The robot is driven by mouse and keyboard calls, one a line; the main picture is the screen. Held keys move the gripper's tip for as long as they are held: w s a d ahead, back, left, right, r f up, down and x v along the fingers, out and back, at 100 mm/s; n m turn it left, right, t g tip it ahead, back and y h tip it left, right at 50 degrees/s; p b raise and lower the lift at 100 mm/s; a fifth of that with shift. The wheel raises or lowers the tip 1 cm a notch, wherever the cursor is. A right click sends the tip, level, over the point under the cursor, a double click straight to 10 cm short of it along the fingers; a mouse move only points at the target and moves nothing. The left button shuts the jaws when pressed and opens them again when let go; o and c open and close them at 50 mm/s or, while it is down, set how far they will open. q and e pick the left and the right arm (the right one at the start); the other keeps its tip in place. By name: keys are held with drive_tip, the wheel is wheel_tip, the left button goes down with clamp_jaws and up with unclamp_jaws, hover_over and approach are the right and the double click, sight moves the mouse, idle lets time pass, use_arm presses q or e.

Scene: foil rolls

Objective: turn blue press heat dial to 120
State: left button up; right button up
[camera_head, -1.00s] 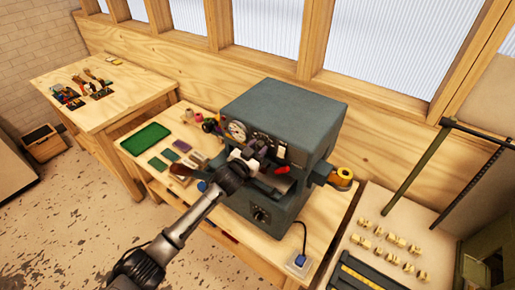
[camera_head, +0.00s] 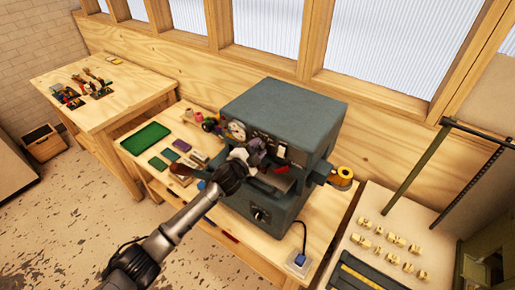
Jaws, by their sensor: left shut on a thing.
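The press (camera_head: 285,110) is a blue-grey box on the wooden bench. A round white gauge (camera_head: 236,130) and small dark controls (camera_head: 262,139) show on its front panel. My left gripper (camera_head: 257,157) is up against the front panel, right of and below the gauge. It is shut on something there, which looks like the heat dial. The gripper hides the dial, so its pointer and numbers cannot be read. My right gripper is not in view.
A red handle (camera_head: 281,169) is close to the right of my left gripper. A black knob (camera_head: 259,214) is on the lower front. A yellow-orange roll (camera_head: 344,174) is at the press's right side. A green mat (camera_head: 146,138) lies on the bench to the left.

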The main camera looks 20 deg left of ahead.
use_arm(q)
drive_tip(key=shift+m, duration=0.6)
drive_tip(key=o, duration=0.9)
drive_tip(key=shift+s+a, duration=0.1)
drive_tip(key=shift+s, duration=0.1)
drive_tip(key=b+v, duration=0.1)
drive_tip(key=v, duration=1.2)
drive_tip(key=shift+s, duration=0.2)
